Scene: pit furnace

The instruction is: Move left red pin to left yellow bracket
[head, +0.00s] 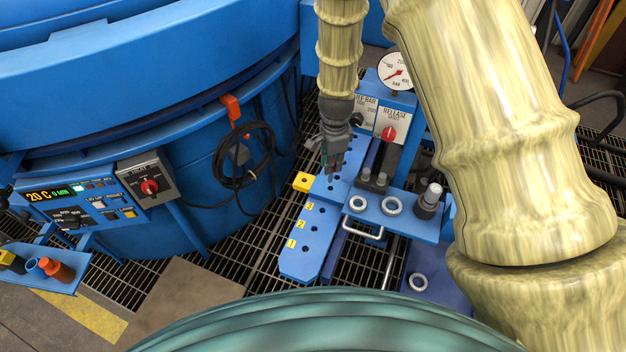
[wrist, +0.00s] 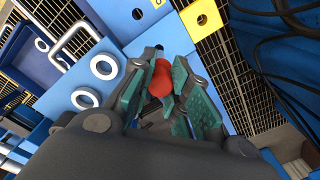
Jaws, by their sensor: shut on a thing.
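My gripper (head: 333,165) points down over the blue plate with holes (head: 318,238), near its far end. It is shut on a red pin, whose rounded red end (wrist: 160,78) shows between the teal finger pads in the wrist view. The fingers hide most of the pin, and I cannot tell whether its lower end is in a hole or clear of the plate. A yellow bracket (head: 303,182) with a hole sits at the plate's left edge, just left of my gripper. It also shows at the top of the wrist view (wrist: 202,17), apart from the fingers.
The big blue furnace (head: 190,200) stands left, with a hanging black cable (head: 262,165). Right of the plate are metal rings (head: 392,206), a handle (head: 364,232), a red release knob (head: 389,133) and a pressure gauge (head: 396,72). Dark grating (head: 225,250) lies below.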

